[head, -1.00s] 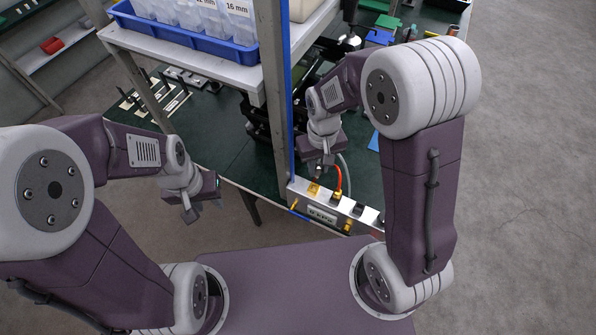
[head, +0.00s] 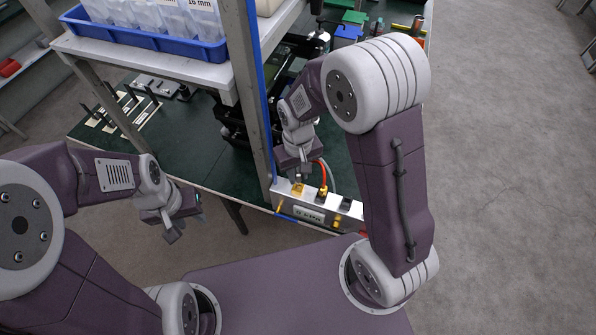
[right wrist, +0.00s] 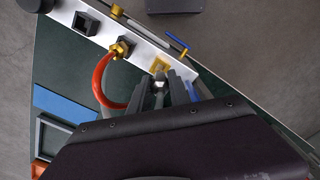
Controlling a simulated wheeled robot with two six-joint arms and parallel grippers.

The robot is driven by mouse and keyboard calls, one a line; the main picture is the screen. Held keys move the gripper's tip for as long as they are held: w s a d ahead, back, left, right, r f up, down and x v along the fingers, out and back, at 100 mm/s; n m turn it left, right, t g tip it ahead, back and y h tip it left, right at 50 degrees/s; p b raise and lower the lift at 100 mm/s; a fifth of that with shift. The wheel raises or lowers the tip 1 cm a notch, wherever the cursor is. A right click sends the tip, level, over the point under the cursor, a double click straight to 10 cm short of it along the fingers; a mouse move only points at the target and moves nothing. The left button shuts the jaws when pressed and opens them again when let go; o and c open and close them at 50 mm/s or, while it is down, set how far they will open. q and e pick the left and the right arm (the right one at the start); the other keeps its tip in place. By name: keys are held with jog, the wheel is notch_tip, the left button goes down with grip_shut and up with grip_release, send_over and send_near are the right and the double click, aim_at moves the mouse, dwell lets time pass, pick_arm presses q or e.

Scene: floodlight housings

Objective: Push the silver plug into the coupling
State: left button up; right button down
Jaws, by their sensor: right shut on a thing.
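The silver plug (right wrist: 158,79) shows between the fingertips of my right gripper (right wrist: 161,88) in the right wrist view, with its front end at the gold coupling (right wrist: 160,64). The fingers are shut on the plug and hide much of it. How deep the plug sits in the coupling I cannot tell. In the head view my right gripper (head: 298,173) is just above the gold coupling (head: 298,188) on the silver panel, and the plug is too small to make out. My left gripper (head: 187,227) hangs empty, its fingers apart, left of the panel and away from it.
The silver panel (head: 315,213) runs along the bench's front edge. A red hose (right wrist: 101,80) on a brass fitting (right wrist: 122,48) stands beside the coupling. A metal post (head: 258,110) and a shelf with a blue bin (head: 150,42) rise close to the right gripper.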

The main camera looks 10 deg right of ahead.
aim_at(298, 182)
jog(key=shift+f, duration=0.35)
dwell(0.8)
jog(key=shift+f+b, duration=0.95)
jog(key=shift+f, duration=0.7)
dwell(0.9)
dwell(1.0)
dwell(0.4)
jog(key=c, duration=1.7)
grip_release()
jog(key=shift+o, duration=0.6)
jog(key=shift+o, duration=0.6)
